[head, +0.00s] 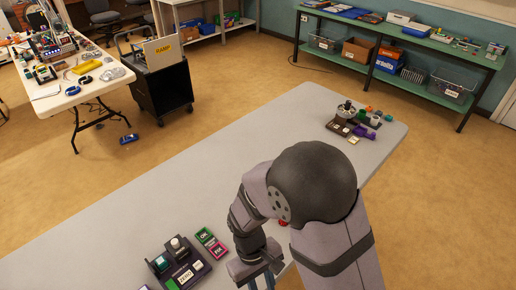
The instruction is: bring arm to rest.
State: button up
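My arm reaches in from the lower right, bent over the long grey table (170,190). My gripper (262,282) is low at the bottom edge of the head view, pointing down near the table's near side. Its fingertips are cut off by the frame, so I cannot tell whether it is open or holds anything. My arm hides part of the table behind it.
Left of my gripper sits a dark block with knobs (181,265), beside a green tile (204,236) and a red tile (218,249). Small parts and a dark holder (340,127) stand at the far end. The middle of the table is clear.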

jog(key=w+d+r+m+t+y, duration=0.2)
jog(key=d+r+m, duration=0.4)
jog(key=d+r, duration=0.3)
jog(key=shift+d+r+m+t, duration=0.4)
jog(key=shift+d+t, duration=0.1)
jog(key=shift+d, duration=1.75)
jog(key=shift+w, duration=0.1)
